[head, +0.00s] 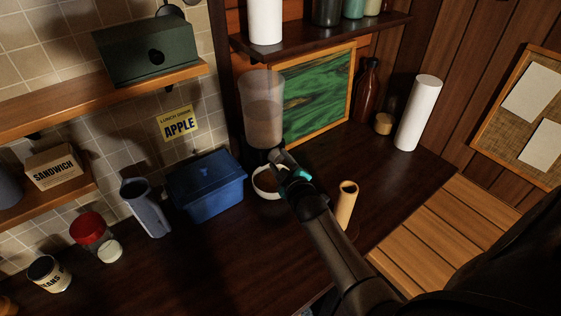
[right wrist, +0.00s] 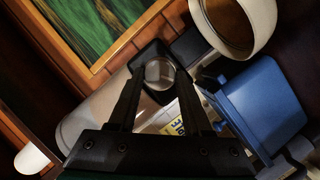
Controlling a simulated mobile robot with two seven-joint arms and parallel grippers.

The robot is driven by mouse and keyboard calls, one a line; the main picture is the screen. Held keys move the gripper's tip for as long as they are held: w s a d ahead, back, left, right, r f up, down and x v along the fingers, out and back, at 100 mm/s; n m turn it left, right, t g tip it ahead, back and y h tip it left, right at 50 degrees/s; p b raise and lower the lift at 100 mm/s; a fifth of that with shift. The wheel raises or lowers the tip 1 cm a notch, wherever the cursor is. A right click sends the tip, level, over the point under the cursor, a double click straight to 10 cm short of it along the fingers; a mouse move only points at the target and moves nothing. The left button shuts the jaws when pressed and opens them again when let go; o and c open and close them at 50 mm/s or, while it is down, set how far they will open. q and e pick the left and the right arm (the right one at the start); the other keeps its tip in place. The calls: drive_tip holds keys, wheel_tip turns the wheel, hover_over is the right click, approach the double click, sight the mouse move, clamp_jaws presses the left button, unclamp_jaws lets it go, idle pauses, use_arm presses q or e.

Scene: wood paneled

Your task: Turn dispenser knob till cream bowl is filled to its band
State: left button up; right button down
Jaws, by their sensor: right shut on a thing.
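The dispenser (head: 263,108) stands against the back wall, a clear hopper partly filled with brown contents. The cream bowl (head: 259,191) sits below it on the dark counter, partly hidden by my right gripper. Brown contents show inside the bowl, which also appears at the top of the right wrist view (right wrist: 257,42). I cannot make out its band or the level against it. My right gripper (head: 278,160) is at the dispenser's front, above the bowl. In the right wrist view its fingers are shut on the round dispenser knob (right wrist: 160,73). My left gripper is not in view.
A blue lidded bin (head: 207,185) stands left of the bowl, with a grey-blue jug (head: 148,209) beyond. A tan cylinder (head: 346,205) stands close to the right of my arm. A green framed picture (head: 315,95) is behind. A shelf (head: 320,37) overhangs the dispenser.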

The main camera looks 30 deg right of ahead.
drive_tip(key=shift+c, duration=1.7)
unclamp_jaws()
drive_tip(key=v, duration=1.5)
drive_tip(key=shift+s+a, duration=0.15)
